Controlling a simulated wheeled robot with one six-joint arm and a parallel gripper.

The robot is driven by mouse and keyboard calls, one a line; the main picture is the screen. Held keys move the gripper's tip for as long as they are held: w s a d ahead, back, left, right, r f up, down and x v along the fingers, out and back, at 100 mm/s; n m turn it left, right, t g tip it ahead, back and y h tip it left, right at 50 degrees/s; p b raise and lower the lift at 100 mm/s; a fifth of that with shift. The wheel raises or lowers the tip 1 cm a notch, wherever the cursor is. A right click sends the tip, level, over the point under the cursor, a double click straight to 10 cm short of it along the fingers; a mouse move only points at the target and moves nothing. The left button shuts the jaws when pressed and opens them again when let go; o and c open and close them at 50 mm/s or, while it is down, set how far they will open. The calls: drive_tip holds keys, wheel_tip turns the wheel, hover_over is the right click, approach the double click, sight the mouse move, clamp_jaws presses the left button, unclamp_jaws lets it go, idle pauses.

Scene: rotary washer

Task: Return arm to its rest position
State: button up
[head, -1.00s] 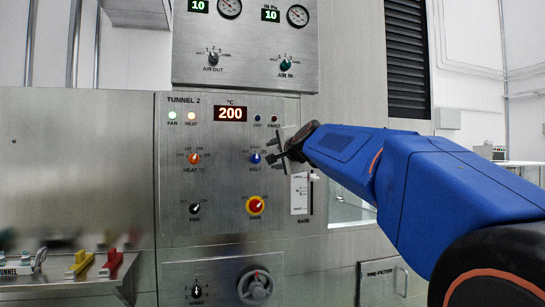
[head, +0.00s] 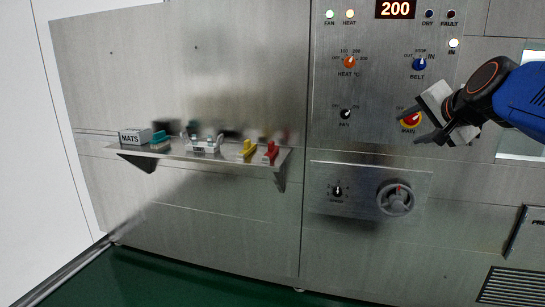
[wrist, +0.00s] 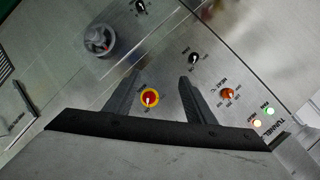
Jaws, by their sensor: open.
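My gripper (head: 418,126) is at the right of the head view, in front of the steel control panel (head: 385,100). Its two dark fingers are apart, with nothing held between them. The red and yellow MAIN knob (head: 411,118) shows near the fingertips. In the wrist view the same knob (wrist: 150,98) appears between the fingers of my gripper (wrist: 160,82). I cannot tell how far the fingertips are from the panel. My blue arm enters from the right edge of the head view.
The panel carries an orange HEAT knob (head: 349,62), a blue BELT knob (head: 419,64), a black FAN knob (head: 345,114) and a grey handwheel (head: 395,199). A shelf (head: 205,153) with small items juts out at left. The green floor (head: 190,280) is clear.

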drive_tip(key=s+a+f+n+g, duration=0.3)
drive_tip(key=s+f+n+g, duration=0.1)
drive_tip(key=s+f, duration=0.9)
drive_tip(key=s+a+f+n+g, duration=0.4)
drive_tip(key=s+f+n, duration=0.3)
drive_tip(key=s+f, duration=0.7)
wheel_tip(320, 180, down, 5)
drive_tip(key=shift+f, duration=0.1)
